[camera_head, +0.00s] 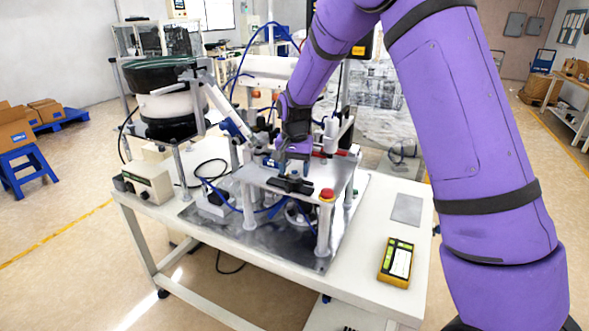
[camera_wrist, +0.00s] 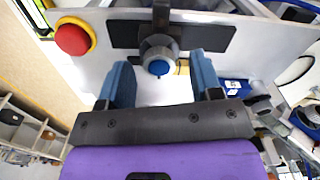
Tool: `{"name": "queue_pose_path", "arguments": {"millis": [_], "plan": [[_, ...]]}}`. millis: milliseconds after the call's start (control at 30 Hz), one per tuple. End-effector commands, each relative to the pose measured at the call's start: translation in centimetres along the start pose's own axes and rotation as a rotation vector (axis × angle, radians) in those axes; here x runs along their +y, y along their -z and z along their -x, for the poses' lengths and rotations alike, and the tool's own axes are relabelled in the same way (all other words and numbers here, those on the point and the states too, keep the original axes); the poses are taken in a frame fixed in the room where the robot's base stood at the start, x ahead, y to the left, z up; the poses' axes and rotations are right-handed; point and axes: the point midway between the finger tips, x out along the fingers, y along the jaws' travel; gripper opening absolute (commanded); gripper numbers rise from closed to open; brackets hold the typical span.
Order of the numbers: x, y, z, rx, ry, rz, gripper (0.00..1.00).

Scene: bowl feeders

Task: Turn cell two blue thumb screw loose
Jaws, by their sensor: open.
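The blue thumb screw (camera_wrist: 159,67) shows in the wrist view as a blue cap in a grey round collar, against a black bracket (camera_wrist: 205,38) on the pale plate. My gripper (camera_wrist: 158,62) is open, with one blue finger to the left of the screw and one to the right. Gaps show between the screw and both fingers, and how far off the tips are in depth I cannot tell. In the head view my gripper (camera_head: 278,164) is over the fixture plate (camera_head: 252,175), and the screw cannot be made out there.
A red button with a yellow collar (camera_wrist: 72,38) is left of my gripper in the wrist view; it also shows on the plate's front corner (camera_head: 327,194). The bowl feeder (camera_head: 165,75) stands left. A yellow handheld meter (camera_head: 396,262) lies on the bench's right (camera_head: 365,225).

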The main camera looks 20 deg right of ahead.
Motion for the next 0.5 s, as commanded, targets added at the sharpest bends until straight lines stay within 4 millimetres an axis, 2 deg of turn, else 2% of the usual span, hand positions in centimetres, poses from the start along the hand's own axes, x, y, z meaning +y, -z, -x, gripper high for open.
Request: {"name": "queue_pose_path", "arguments": {"millis": [300, 333, 500], "plan": [[0.01, -0.01, -0.29, 0.0, 0.0, 0.0, 0.59], [0.01, -0.01, -0.29, 0.0, 0.0, 0.0, 0.57], [0.01, 0.0, -0.27, 0.0, 0.0, 0.0, 0.18]]}}
